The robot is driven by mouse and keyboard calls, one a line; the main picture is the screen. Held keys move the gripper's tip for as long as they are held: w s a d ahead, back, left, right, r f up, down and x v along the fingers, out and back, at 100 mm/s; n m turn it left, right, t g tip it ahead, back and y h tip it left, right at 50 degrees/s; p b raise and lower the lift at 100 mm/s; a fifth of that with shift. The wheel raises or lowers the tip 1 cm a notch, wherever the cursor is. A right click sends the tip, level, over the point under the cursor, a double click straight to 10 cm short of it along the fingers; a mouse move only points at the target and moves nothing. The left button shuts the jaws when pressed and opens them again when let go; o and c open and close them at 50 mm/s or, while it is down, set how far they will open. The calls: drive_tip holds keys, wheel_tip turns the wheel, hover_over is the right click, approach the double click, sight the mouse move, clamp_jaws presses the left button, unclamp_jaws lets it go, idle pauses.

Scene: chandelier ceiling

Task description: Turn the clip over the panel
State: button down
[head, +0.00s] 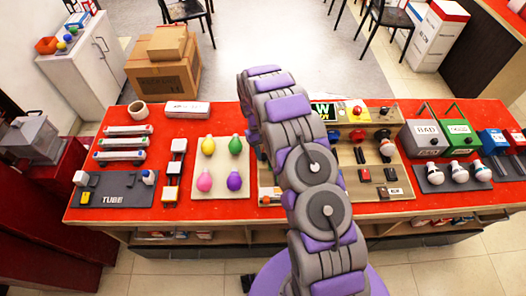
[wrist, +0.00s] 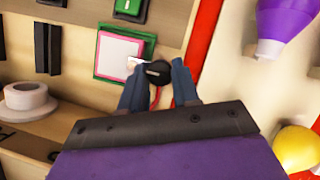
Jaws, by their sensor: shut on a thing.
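In the wrist view, a white panel (wrist: 120,53) with a pink edge sits in a green frame on the tan board. A small black rounded piece with a pale metal tip, apparently the clip (wrist: 156,73), lies at the panel's lower right corner. My gripper (wrist: 159,84) has its two dark blue fingers on either side of this black piece and is shut on it. The pale tip reaches toward the panel; I cannot tell whether it overlaps the panel's face. A bit of red shows below, between the fingers. In the head view my arm hides the gripper, clip and panel.
Purple (wrist: 284,28) and yellow (wrist: 297,148) bulbs are right. In the head view, the red table (head: 265,116) is crowded with boards.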

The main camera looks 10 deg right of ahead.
drive_tip(key=c, duration=0.8)
unclamp_jaws()
drive_tip(key=shift+c, duration=0.2)
drive_tip(key=p+v, duration=0.1)
drive_tip(key=v, duration=1.6)
drive_tip(key=shift+w+r, duration=0.1)
